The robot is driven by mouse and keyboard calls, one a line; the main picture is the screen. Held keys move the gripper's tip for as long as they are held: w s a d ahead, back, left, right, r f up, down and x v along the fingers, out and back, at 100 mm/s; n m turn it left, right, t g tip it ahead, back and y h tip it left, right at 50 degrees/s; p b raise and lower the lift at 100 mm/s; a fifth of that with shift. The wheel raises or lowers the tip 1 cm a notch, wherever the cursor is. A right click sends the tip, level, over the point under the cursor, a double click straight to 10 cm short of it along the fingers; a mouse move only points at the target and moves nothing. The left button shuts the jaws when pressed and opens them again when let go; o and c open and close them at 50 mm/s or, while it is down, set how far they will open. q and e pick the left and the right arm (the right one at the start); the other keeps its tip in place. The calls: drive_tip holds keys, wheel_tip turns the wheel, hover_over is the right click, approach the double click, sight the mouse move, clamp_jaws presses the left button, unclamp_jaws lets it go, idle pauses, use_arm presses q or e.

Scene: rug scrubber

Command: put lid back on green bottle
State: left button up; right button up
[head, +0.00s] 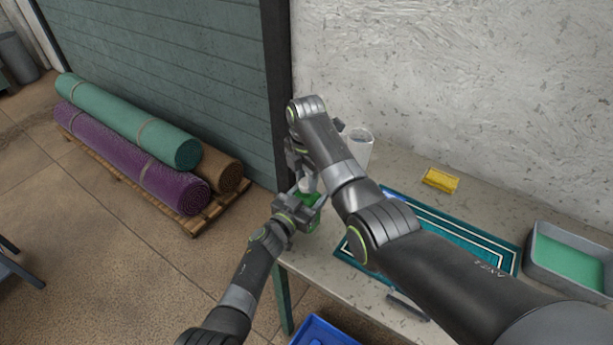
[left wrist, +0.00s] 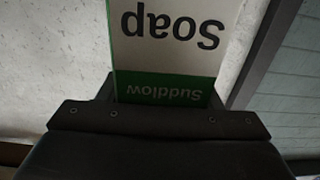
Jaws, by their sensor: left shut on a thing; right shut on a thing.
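My right gripper (head: 304,172) hangs above the bottle, partly hidden behind my right arm. It is shut on a small whitish piece that looks like the lid (head: 307,184). The lid is just over the bottle's top; I cannot tell if they touch.
A white cup-like container (head: 358,147) stands behind my right arm. A teal rug (head: 456,240), a yellow sponge-like block (head: 440,180) and a grey tray of green liquid (head: 535,265) are on the table (head: 400,165). A blue bin (head: 322,331) is below the front edge.

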drive_tip(key=shift+f, duration=0.3)
